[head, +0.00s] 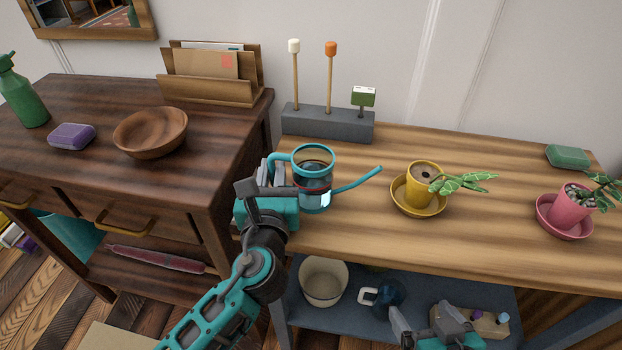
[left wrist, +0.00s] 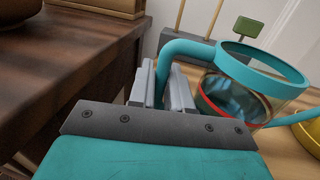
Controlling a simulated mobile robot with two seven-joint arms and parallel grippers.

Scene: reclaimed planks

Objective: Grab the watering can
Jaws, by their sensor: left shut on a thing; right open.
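The watering can (head: 313,181) has a clear body with teal rims, a dark red band, a teal handle and a long teal spout pointing right. It is upright at the left end of the light wooden table (head: 460,250). My left gripper (head: 277,174) is shut on its handle, at the can's left side. In the left wrist view the jaws (left wrist: 163,88) close around the teal handle and the can (left wrist: 250,85) is to their right. I cannot tell whether the can's base touches the table. My right gripper (head: 432,328) is open and empty, low in front of the lower shelf.
A yellow pot with a plant (head: 420,187) stands right of the spout, and a pink pot (head: 567,212) further right. A grey block with upright sticks (head: 328,122) is behind the can. A dark dresser (head: 100,165) adjoins on the left. The shelf (head: 340,320) holds a cream pot (head: 323,283).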

